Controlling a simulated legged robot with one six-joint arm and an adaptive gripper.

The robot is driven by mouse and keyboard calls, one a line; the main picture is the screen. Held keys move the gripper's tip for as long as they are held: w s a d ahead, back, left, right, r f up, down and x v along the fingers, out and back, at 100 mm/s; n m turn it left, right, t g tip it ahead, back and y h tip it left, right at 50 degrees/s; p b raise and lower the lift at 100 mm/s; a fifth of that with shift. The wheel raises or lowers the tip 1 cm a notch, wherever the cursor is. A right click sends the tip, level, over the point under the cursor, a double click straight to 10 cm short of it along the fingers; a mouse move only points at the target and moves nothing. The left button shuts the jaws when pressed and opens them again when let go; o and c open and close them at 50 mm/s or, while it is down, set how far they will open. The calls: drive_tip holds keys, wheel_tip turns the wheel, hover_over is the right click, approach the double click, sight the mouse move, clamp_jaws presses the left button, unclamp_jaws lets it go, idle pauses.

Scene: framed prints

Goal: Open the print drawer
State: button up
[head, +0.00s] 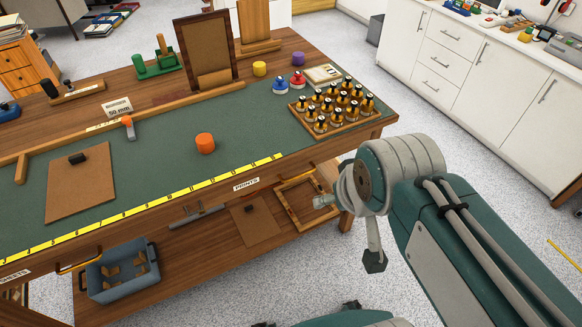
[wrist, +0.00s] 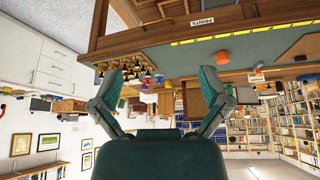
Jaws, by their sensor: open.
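The print drawer (head: 270,188) is in the front edge of the workbench and looks shut. Its white PRINTS label (head: 246,184) is on the bench's front edge, and the label also shows upside down in the wrist view (wrist: 201,22). A brass-coloured handle (wrist: 156,20) shows near the label in the wrist view. My gripper (head: 345,232) is open and empty, off the bench's right front corner and to the right of the drawer. Both fingers (wrist: 160,75) show spread apart in the wrist view, touching nothing. The drawer's inside is hidden.
The workbench (head: 165,165) carries a yellow ruler (head: 140,215) along its front edge and a wooden tray (head: 335,125) of dark-topped bottles near its right end. A lower shelf (head: 190,255) holds a grey bin (head: 120,275). White cabinets (head: 470,70) stand right; speckled floor lies between.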

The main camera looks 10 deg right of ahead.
drive_tip(key=shift+w+d+f, duration=0.1)
drive_tip(key=shift+w+d, duration=0.05)
drive_tip(key=shift+w, duration=0.25)
drive_tip(key=c, duration=0.3)
drive_tip(key=w+d+f+n+t, duration=0.25)
drive_tip(key=w+f+n, duration=0.4)
drive_tip(key=w, duration=0.45)
drive_tip(key=w+d+f+n+t, duration=0.25)
drive_tip(key=w+f+n, duration=0.35)
drive_tip(key=w, duration=0.5)
drive_tip(key=n+t+y, duration=0.2)
drive_tip(key=n, duration=0.3)
approach(299, 176)
wheel_tip(299, 176, up, 5)
drive_tip(key=w+d, duration=0.2)
drive_tip(key=d, duration=0.1)
wheel_tip(299, 176, down, 8)
drive_tip(key=s+a+n+t+y, duration=0.2)
drive_tip(key=s+n, duration=0.1)
drive_tip(key=n, duration=0.1)
drive_tip(key=shift+m, duration=0.25)
drive_tip(key=x, duration=1.1)
drive_tip(key=shift+w+d+r, duration=0.1)
drive_tip(key=shift+d+r, duration=0.15)
drive_tip(key=shift+r, duration=0.05)
clamp_jaws()
